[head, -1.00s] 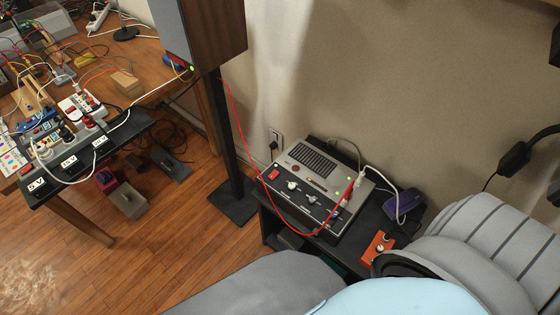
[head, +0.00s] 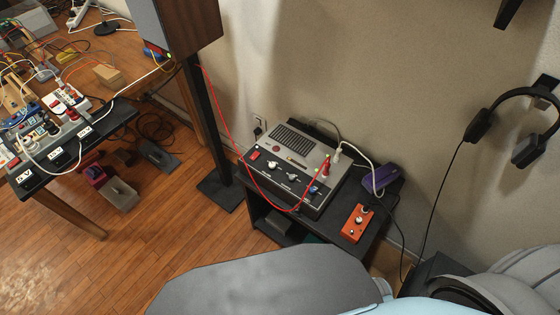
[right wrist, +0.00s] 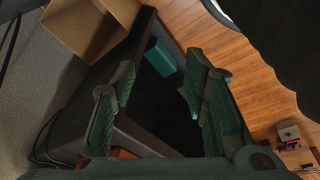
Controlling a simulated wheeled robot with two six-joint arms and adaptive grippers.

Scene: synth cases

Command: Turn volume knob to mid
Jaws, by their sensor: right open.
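A grey control box (head: 310,155) with a slotted top sits on a small black stand. Its sloped front has a red switch (head: 254,155), a pale knob (head: 274,166), another pale knob (head: 293,177) and a blue-topped part (head: 314,189). The labels are too small to read, so I cannot tell which knob is volume or its exact angle. My right gripper (right wrist: 160,68) shows in the right wrist view, open and empty, its green-padded fingers apart above a dark surface. The control box's knobs are not clear there. My left gripper is out of view.
A red cable (head: 229,130) loops in front of the control box. An orange box (head: 358,222) and a purple item (head: 382,181) are beside it. A speaker stand (head: 207,130) rises at left. Headphones (head: 510,120) hang on the wall. A cardboard box (right wrist: 91,27) shows in the wrist view.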

